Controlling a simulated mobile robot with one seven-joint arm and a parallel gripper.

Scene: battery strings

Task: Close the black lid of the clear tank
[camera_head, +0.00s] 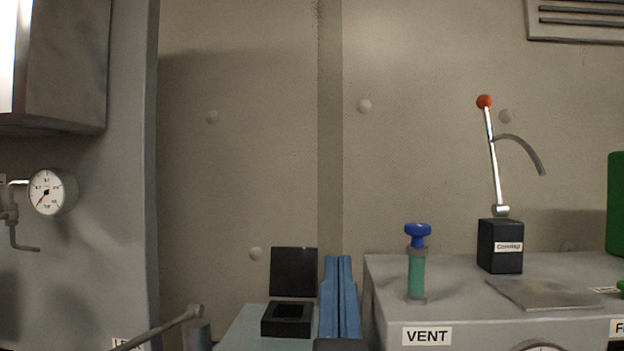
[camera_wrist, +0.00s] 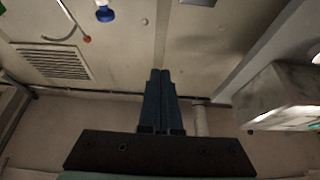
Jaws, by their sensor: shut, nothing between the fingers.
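A black lid (camera_head: 294,271) stands upright, open, at the back of a black square frame (camera_head: 287,320) with a dark opening, low in the middle of the head view. I take this for the tank; no clear walls can be made out. In the wrist view a dark piece at the top edge (camera_wrist: 198,2) may be the lid, mostly cut off. My gripper (camera_head: 338,259) has blue fingers pointing up, side by side and shut with nothing between them. It shows just right of the lid in the head view, apart from it in the picture. The fingers also show in the wrist view (camera_wrist: 160,73).
Right of my gripper stands a grey cabinet (camera_head: 385,300) with a VENT label, a green cylinder with a blue knob (camera_head: 417,236) and a black lever base (camera_head: 500,247). A gauge (camera_head: 47,192) and a grey box (camera_head: 68,65) are at left.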

